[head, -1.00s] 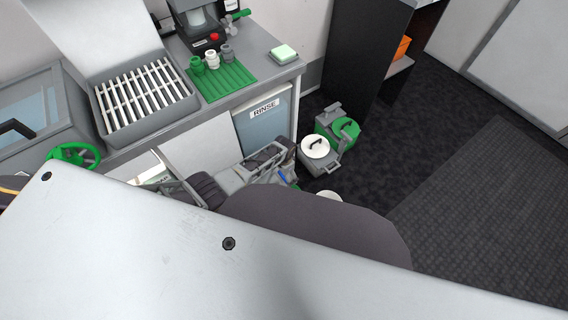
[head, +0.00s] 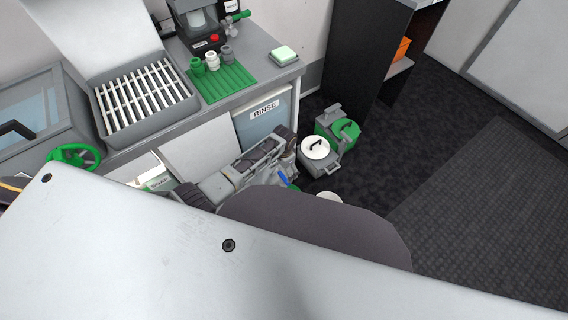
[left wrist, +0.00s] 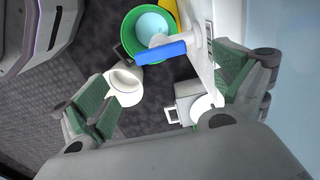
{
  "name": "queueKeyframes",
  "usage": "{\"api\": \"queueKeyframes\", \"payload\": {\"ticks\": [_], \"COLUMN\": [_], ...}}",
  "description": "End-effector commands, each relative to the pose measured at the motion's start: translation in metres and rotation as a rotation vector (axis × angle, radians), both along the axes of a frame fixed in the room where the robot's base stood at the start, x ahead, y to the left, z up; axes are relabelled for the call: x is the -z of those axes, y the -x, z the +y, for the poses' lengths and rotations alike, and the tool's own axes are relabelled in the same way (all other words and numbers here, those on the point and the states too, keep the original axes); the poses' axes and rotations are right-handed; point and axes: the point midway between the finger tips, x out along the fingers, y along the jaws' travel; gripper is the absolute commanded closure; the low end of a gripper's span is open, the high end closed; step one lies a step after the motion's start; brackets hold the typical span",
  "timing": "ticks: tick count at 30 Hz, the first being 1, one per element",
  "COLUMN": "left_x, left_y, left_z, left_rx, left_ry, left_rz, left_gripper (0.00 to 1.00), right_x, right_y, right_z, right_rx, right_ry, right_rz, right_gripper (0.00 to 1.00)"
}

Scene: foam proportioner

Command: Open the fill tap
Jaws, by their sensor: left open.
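The blue lever (left wrist: 160,53), which looks like the fill tap's handle, shows in the left wrist view on a white fitting above a green bucket (left wrist: 130,38) with light blue inside. A small blue piece, probably the same lever, shows in the head view (head: 283,179), partly hidden by my arm. My left gripper (left wrist: 165,98) is open, its green-padded fingers wide apart, with nothing gripped between them. The lever lies beyond the fingertips, apart from them. In the head view my left gripper (head: 280,150) is in front of the rinse panel. My right gripper is not in view.
The counter holds a rack (head: 143,97), a green mat (head: 222,84) and a machine (head: 203,30). The blue RINSE panel (head: 262,120) is beneath. White-lidded (head: 316,149) and green-lidded (head: 345,130) containers stand on the floor. Floor to the right is clear.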

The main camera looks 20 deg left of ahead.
Motion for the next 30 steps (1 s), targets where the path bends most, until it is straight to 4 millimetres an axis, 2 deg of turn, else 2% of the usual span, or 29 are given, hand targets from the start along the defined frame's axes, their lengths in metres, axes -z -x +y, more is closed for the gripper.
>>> {"api": "queueKeyframes", "payload": {"ticks": [13, 30], "left_x": [-0.036, -0.041], "left_y": [0.0, 0.0], "left_z": [0.0, 0.0], "left_rx": [-0.001, 0.0], "left_ry": [0.001, 0.0], "left_rz": [-0.001, 0.0], "left_gripper": [0.03, 0.03], "right_x": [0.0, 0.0], "right_y": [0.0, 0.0], "right_z": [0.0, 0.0], "right_rx": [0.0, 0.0], "right_ry": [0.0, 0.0], "right_rz": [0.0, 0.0], "right_gripper": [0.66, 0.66]}}
